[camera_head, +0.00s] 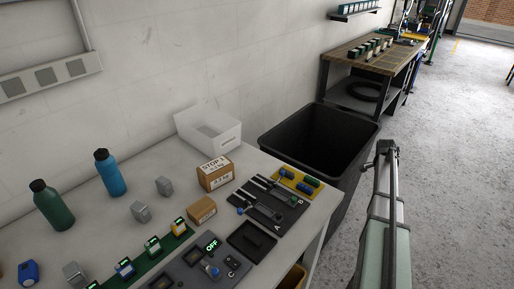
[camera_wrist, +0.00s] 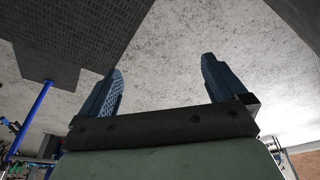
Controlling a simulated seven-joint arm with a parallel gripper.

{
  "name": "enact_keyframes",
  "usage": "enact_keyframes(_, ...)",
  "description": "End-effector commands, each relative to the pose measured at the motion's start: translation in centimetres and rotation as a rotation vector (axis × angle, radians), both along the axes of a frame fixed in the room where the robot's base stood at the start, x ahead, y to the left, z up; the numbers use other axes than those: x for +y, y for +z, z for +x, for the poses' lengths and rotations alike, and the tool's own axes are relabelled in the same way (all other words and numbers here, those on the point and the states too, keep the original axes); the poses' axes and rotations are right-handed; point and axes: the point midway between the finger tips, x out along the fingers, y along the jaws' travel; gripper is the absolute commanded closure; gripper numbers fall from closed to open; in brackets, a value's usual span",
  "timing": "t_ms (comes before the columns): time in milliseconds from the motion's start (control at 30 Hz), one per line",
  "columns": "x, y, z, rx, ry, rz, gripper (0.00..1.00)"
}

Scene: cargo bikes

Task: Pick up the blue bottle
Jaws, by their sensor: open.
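The blue bottle (camera_head: 110,173) stands upright on the white table, near the wall at the left of the head view. It has a dark cap. A green bottle (camera_head: 52,206) stands to its left, apart from it. My gripper shows in the wrist view (camera_wrist: 160,92) with its two blue fingers spread wide and nothing between them. In the head view my arm is at the right, beyond the table's right edge and far from the blue bottle. The bottle does not show in the wrist view.
A large black bin (camera_head: 318,140) stands between the table and a workbench (camera_head: 352,62). Floor at right is clear.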

Motion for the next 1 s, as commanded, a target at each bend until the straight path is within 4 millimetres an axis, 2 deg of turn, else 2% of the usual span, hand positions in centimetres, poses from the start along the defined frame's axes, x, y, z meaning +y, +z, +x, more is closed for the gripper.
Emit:
enact_keyframes(33, 1.6, 2.3, 2.6, -0.01, 0.016, -0.019, 0.01)
enact_keyframes(200, 7.4, 8.6, 8.4, -0.033, 0.045, -0.07, 0.01)
enact_keyframes(367, 13.8, 14.1, 12.9, -0.063, 0.075, -0.108, 0.01)
enact_keyframes(500, 20.2, 17.9, 16.0, -0.089, 0.109, -0.124, 0.01)
enact_keyframes(567, 23.1, 19.1, 17.1, -0.098, 0.125, -0.125, 0.01)
enact_keyframes(700, 30.3, 21.2, 19.4, -0.121, 0.173, -0.121, 0.01)
enact_keyframes(867, 38.9, 22.9, 21.1, -0.143, 0.234, -0.104, 0.01)
enact_keyframes(1000, 46.6, 24.2, 21.9, -0.16, 0.288, -0.088, 0.01)
